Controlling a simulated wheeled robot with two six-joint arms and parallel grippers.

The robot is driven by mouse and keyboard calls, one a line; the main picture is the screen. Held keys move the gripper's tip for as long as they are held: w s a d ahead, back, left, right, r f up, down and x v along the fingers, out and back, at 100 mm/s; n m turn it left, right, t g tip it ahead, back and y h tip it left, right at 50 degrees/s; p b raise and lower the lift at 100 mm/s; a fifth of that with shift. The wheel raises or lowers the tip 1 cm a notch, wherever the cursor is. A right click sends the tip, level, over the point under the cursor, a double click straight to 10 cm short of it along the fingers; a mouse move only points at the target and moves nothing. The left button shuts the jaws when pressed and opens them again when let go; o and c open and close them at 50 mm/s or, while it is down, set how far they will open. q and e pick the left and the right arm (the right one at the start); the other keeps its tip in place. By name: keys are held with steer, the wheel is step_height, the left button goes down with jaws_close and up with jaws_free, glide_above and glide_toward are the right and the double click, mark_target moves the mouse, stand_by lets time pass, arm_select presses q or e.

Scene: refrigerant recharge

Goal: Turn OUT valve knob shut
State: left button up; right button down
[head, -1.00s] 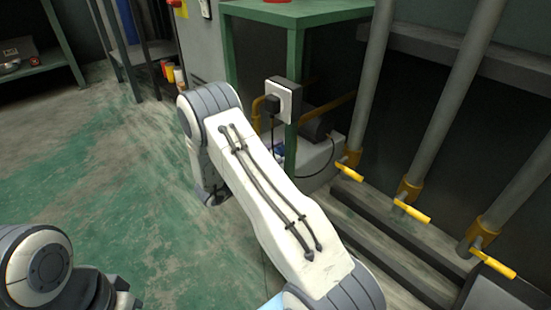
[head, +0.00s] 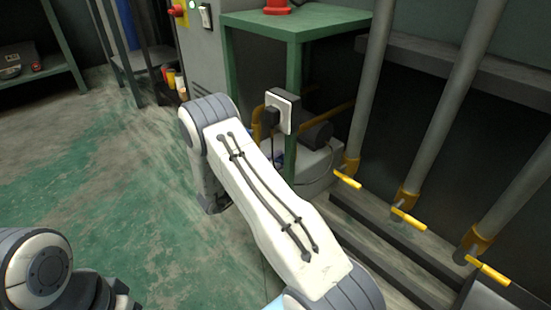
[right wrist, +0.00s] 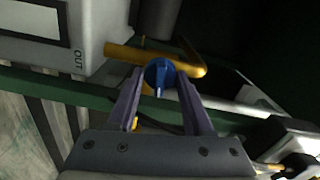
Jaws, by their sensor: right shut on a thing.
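The blue OUT valve knob (right wrist: 158,75) sits on a yellow pipe (right wrist: 125,52) in the right wrist view. The pipe comes out of a pale box with the label OUT (right wrist: 78,60). My right gripper (right wrist: 160,78) is shut on the knob, with one finger on each side of it. The knob's raised grip runs roughly upright in that picture. In the head view my own right arm crosses the middle and hides most of the gripper. Part of my left arm shows at the lower left, but its gripper does not show.
A green table (head: 292,24) stands above the pale machine (head: 318,165). A socket box (head: 281,112) with a black plug is on its leg. Grey pipes with yellow valve handles (head: 409,219) stand at right. Open floor (head: 110,180) lies at left.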

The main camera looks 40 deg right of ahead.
steer(key=n+p, duration=0.2)
steer(key=p, duration=0.1)
steer(key=n+p, duration=0.3)
steer(key=shift+r+n, duration=0.2)
steer(key=shift+n, duration=0.1)
steer(key=n+p, duration=0.2)
steer(key=shift+n, duration=0.3)
steer(key=n+p, duration=0.2)
steer(key=n, duration=0.1)
steer(key=shift+f+n+p, duration=0.1)
steer(key=shift+n+p, duration=0.2)
steer(key=n+p, duration=0.1)
steer(key=n, duration=0.3)
steer(key=shift+f+p, duration=0.1)
steer(key=shift+p, duration=0.25)
steer(key=shift+n, duration=0.4)
steer(key=shift+c, duration=1.5)
jaws_free()
steer(key=shift+f, duration=0.1)
steer(key=shift+s, duration=0.15)
